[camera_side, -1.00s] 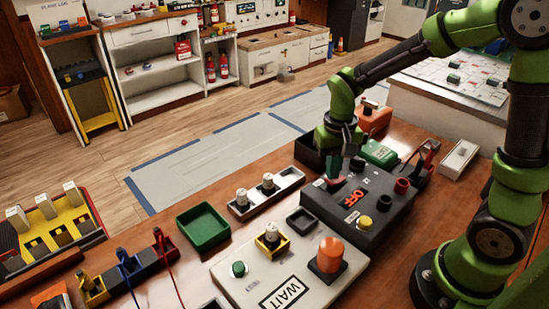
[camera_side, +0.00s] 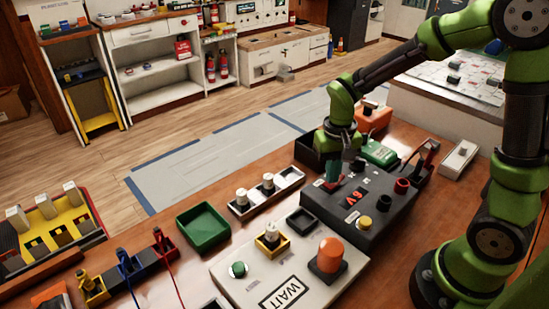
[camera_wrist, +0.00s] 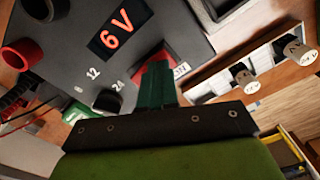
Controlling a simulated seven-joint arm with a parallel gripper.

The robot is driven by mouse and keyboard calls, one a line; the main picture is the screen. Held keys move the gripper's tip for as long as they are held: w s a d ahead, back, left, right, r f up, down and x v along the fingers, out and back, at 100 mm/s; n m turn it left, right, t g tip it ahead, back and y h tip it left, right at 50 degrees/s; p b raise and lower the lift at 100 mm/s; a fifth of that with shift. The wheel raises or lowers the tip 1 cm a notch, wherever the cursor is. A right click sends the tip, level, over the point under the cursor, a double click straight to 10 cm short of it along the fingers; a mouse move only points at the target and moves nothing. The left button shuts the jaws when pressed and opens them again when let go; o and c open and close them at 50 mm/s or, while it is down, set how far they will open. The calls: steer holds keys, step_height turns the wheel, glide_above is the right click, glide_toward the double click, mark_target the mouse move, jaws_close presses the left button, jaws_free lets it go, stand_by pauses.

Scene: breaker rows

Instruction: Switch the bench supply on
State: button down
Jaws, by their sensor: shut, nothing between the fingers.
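The bench supply is a dark box (camera_side: 342,222) near the table's right side. Its display (camera_side: 353,197) glows red; in the wrist view the display (camera_wrist: 118,34) reads "6 V". A red switch (camera_wrist: 175,60) on its top is partly hidden behind my fingers. My gripper (camera_side: 331,184) is shut and empty, pointing down at that switch; in the wrist view its green fingertips (camera_wrist: 157,62) overlap the switch. I cannot tell whether they are touching it. A black knob (camera_wrist: 107,99) stands by the marks 12 and 24.
Red and black posts (camera_side: 402,186) stand on the supply's right part, and a yellow button (camera_side: 365,223) near its front. A pale panel (camera_side: 284,270) marked WAIT, with an orange knob (camera_side: 330,255), is at front left.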

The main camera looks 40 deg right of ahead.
step_height(320, 180, up, 7)
stand_by(0.8)
steer(key=shift+w, duration=0.1)
steer(key=s+a+r+n+t+y, duration=0.2)
steer(key=s+a+r+t, duration=0.1)
steer(key=s+r+t, duration=0.4)
steer(key=s+r, duration=0.1)
steer(key=s, duration=0.2)
steer(key=shift+a+r, duration=0.2)
steer(key=shift+a, duration=0.05)
